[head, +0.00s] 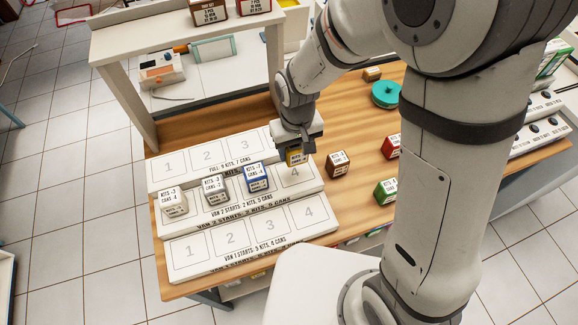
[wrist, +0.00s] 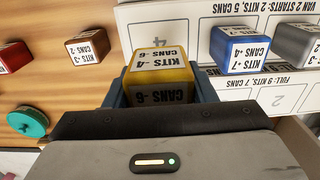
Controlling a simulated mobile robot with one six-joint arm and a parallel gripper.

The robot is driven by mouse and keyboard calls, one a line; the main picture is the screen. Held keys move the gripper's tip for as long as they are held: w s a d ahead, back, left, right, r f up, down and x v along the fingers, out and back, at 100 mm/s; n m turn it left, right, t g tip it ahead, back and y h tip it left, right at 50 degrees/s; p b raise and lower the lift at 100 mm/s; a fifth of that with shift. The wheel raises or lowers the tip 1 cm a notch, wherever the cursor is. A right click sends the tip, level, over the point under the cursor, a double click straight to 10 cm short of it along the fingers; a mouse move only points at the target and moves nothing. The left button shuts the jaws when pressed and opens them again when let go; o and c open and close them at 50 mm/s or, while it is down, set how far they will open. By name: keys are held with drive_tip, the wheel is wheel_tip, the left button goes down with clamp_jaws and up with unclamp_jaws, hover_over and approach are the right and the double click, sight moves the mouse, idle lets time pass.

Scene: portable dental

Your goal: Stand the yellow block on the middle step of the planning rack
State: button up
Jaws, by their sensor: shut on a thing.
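The yellow block (head: 296,158) is between the fingers of my gripper (head: 298,151), close to the number 4 of the planning rack's middle step (head: 315,182). In the wrist view the yellow block (wrist: 160,76) sits upright between the jaws, its label reading KITS -4, CANS -6. Whether its base touches the step cannot be told. On the middle step stand a white block (head: 173,202), a grey block (head: 214,190) and a blue block (head: 256,177), over places 1, 2 and 3. The blue block also shows in the wrist view (wrist: 240,50).
A brown block (head: 338,163) stands on the wooden table right of the rack. A red block (head: 390,146), a green block (head: 385,191) and a teal round item (head: 385,94) are farther right. A white shelf (head: 130,95) rises behind the rack. The lower step (head: 205,255) is clear.

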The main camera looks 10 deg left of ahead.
wheel_tip(320, 180, down, 7)
drive_tip(key=b, duration=0.3)
drive_tip(key=shift+b, duration=0.35)
drive_tip(key=o, duration=1)
drive_tip(key=shift+f, duration=0.1)
wheel_tip(320, 180, up, 12)
drive_tip(key=p, duration=0.8)
drive_tip(key=shift+r, duration=0.2)
drive_tip(key=s+d+r+m+t, duration=0.2)
drive_tip(key=s+d+r+m, duration=0.1)
drive_tip(key=d+r, duration=0.6)
drive_tip(key=s+d+r+m+t, duration=0.2)
drive_tip(key=s+d+r, duration=0.3)
drive_tip(key=d+r, duration=0.4)
drive_tip(key=d+m, duration=0.1)
drive_tip(key=d, duration=0.4)
drive_tip(key=shift+s, duration=0.2)
drive_tip(key=shift+r, duration=0.1)
